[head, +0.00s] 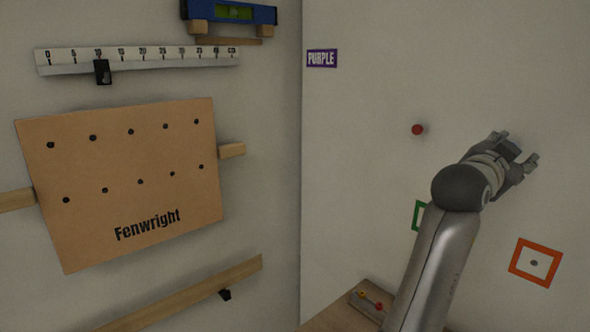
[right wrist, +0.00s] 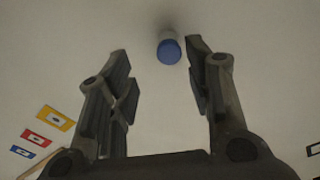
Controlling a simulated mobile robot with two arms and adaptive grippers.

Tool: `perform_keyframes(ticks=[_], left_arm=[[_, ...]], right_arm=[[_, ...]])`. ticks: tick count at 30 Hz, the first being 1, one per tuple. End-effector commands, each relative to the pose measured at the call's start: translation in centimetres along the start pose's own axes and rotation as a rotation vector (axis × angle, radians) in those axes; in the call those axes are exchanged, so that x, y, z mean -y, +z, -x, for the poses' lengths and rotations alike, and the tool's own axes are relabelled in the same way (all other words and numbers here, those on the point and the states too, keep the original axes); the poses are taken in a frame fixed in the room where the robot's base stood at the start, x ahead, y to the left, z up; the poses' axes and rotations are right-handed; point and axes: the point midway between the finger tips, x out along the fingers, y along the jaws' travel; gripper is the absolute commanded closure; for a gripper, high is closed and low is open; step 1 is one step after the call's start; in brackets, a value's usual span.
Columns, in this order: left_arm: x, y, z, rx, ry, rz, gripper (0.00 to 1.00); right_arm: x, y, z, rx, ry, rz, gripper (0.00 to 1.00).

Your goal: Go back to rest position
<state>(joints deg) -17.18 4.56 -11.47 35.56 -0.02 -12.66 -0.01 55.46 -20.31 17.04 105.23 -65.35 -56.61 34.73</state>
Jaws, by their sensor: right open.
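My right gripper (head: 518,155) is raised in front of the right-hand wall in the head view, with its fingers spread and nothing between them. In the right wrist view the gripper (right wrist: 160,85) is open, and a round blue knob (right wrist: 169,51) on the wall shows just beyond and between the fingertips. I cannot tell the exact gap between fingertips and knob. My left gripper is not in the head view.
A red knob (head: 417,130), a purple sign (head: 322,58), a green frame (head: 419,215) and an orange frame (head: 536,263) are on the right wall. A Fenwright board (head: 140,190), ruler (head: 140,57) and level (head: 232,12) are on the left wall. A wooden surface (head: 330,317) lies below.

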Motion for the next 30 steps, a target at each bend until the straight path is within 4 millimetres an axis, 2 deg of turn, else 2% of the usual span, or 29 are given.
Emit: perform_keyframes(ticks=[1,5,9,15,26,30], left_arm=[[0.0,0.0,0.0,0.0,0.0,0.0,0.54],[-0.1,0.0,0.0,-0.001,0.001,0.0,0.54],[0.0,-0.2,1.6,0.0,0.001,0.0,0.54],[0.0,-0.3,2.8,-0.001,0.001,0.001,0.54],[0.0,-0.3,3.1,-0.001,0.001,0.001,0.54],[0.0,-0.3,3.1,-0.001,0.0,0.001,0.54]], right_arm=[[1.4,1.1,0.1,0.048,-0.022,-0.034,0.53],[1.4,1.1,-2.5,0.046,-0.022,-0.035,0.53],[1.4,0.8,-2.4,0.044,-0.025,0.117,0.53],[1.3,0.8,-2.3,0.039,-0.028,0.282,0.53],[1.0,1.1,-2.3,0.039,-0.029,0.36,0.53],[-0.1,3.0,-2.2,0.066,-0.031,0.381,0.53]])
